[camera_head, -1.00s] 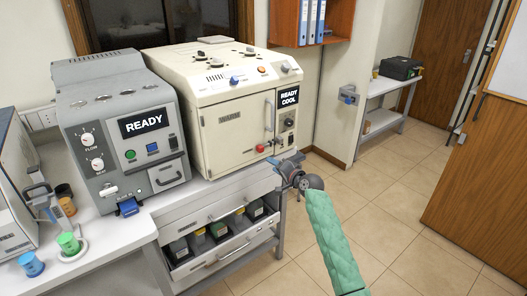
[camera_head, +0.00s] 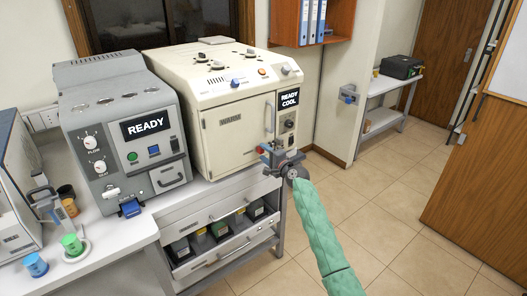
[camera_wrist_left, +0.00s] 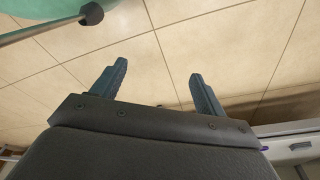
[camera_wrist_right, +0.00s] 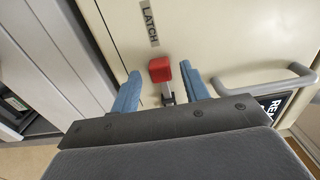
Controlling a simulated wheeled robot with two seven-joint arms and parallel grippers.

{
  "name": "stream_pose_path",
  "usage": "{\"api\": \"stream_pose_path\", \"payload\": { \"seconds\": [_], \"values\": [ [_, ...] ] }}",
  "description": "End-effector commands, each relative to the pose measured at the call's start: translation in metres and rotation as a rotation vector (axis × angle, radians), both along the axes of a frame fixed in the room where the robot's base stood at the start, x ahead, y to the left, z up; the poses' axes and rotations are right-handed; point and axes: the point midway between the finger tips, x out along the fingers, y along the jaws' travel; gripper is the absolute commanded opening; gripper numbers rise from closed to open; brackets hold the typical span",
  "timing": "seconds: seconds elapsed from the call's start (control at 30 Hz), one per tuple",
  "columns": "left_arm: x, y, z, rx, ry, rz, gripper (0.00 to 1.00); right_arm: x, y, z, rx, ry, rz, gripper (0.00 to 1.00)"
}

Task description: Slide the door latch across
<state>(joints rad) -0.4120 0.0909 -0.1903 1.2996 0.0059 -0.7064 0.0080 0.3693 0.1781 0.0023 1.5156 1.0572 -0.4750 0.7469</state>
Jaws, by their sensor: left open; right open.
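The cream oven (camera_head: 222,150) stands on the bench with its door closed. Its latch has a red knob (camera_wrist_right: 160,70) on a metal stem, under a "LATCH" label (camera_wrist_right: 150,26) in the right wrist view. My right gripper (camera_wrist_right: 161,74) is open at the door front, with a finger on either side of the knob and gaps visible. In the head view, the right gripper (camera_head: 268,154) covers much of the latch; a bit of red shows beside it. My left gripper (camera_wrist_left: 158,72) is open and empty above the tiled floor, seen only in the left wrist view.
The door handle (camera_wrist_right: 265,80) is right of the knob in the right wrist view. A grey "READY" machine (camera_head: 125,140) stands left of the oven. Below is an open drawer (camera_head: 220,243) with several containers. The floor (camera_head: 400,220) at right is clear.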

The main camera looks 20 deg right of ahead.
Motion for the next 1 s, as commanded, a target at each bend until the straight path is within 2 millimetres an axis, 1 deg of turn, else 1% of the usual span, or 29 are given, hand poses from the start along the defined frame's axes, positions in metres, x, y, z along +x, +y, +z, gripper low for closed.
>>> {"api": "stream_pose_path", "payload": {
  "seconds": [0.13,0.43,0.5,0.57,0.6,0.67,0.83,0.93,0.97,1.0],
  "values": [
    [-0.002,0.002,-0.004,0.002,-0.003,-0.001,0.73,0.009,0.003,0.001,0.000,0.000,-0.001,0.45],
    [-0.002,0.002,-0.006,0.001,-0.005,-0.001,0.73,0.010,0.004,0.000,-0.001,0.000,-0.001,0.45],
    [-0.002,0.002,-0.006,0.001,-0.005,-0.001,0.73,0.010,0.004,0.000,-0.001,0.000,-0.001,0.32],
    [-0.002,0.002,-0.006,0.001,-0.005,0.000,0.73,0.010,0.004,0.000,-0.001,0.000,-0.001,0.20],
    [-0.002,0.002,-0.006,0.001,-0.005,0.000,0.73,0.010,0.004,0.000,-0.001,0.000,-0.001,0.12],
    [-0.001,0.002,-0.006,0.001,-0.005,0.000,0.73,0.010,0.004,0.000,-0.001,0.000,-0.001,0.00],
    [-0.001,0.002,-0.007,0.002,-0.005,0.001,0.73,0.010,0.003,-0.001,-0.001,0.001,-0.001,0.00],
    [-0.001,0.002,-0.009,0.003,0.004,0.001,0.73,0.011,0.000,-0.003,-0.002,0.000,-0.001,0.00],
    [0.000,0.000,-0.005,0.001,0.005,0.001,0.73,0.012,-0.002,-0.003,-0.002,0.000,-0.001,0.00],
    [0.001,-0.004,0.003,-0.005,0.004,0.002,0.73,0.013,-0.005,-0.004,-0.002,0.000,-0.001,0.00]
  ]
}}
